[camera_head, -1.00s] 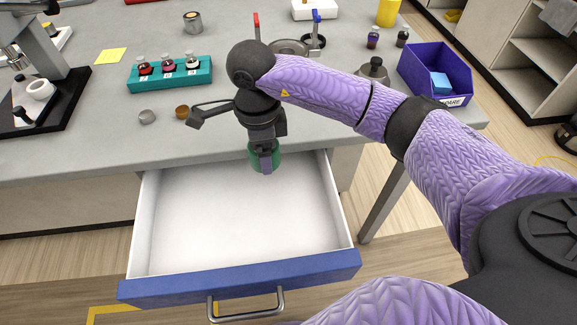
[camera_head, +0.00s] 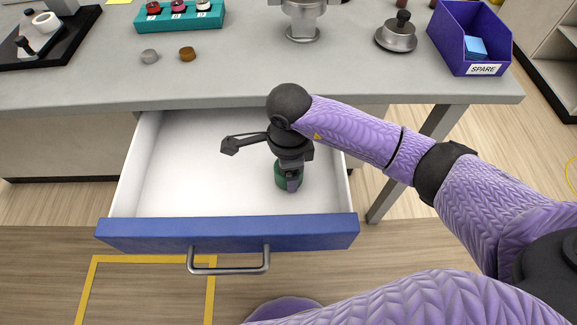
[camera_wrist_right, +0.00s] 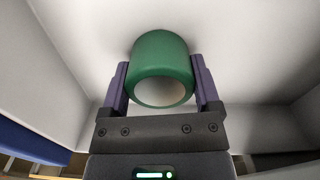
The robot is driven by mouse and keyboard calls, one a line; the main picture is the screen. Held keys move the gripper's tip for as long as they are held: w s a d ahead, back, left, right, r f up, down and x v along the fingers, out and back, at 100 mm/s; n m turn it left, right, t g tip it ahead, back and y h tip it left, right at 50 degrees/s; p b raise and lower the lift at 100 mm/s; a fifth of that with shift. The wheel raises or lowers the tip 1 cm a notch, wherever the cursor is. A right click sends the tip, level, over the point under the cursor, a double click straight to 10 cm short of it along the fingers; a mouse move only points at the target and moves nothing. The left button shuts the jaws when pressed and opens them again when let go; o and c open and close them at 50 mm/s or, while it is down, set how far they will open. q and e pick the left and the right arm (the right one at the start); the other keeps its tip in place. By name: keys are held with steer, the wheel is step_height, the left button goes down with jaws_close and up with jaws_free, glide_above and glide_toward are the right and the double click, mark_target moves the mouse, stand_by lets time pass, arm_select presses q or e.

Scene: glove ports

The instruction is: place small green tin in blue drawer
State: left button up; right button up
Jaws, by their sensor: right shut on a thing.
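The small green tin (camera_head: 283,181) is between the fingers of my right gripper (camera_head: 291,184), inside the open blue drawer (camera_head: 230,232). In the right wrist view the green tin (camera_wrist_right: 161,62) sits between the two purple fingers of my right gripper (camera_wrist_right: 161,85), with the drawer's white interior around it. The gripper is shut on the tin, in the right part of the drawer. I cannot tell whether the tin touches the drawer floor. The rest of the drawer is empty. My left gripper is not in view.
The grey table (camera_head: 220,85) stands behind the drawer. On it are a teal rack (camera_head: 180,20) with bottles, a grey cap (camera_head: 150,56), a brown cap (camera_head: 187,54), a metal pot (camera_head: 397,36) and a purple spare bin (camera_head: 482,62).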

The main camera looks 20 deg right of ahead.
steer(key=o, duration=1.2)
steer(key=shift+f, duration=0.1)
steer(key=shift+o, duration=0.2)
steer(key=shift+r, duration=0.25)
arm_select(q)
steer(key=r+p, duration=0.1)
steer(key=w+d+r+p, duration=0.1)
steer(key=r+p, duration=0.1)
steer(key=p, duration=0.1)
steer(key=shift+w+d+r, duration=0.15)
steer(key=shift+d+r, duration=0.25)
arm_select(e)
step_height(320, 180, up, 12)
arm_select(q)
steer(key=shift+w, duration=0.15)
arm_select(e)
steer(key=shift+w+f, duration=0.1)
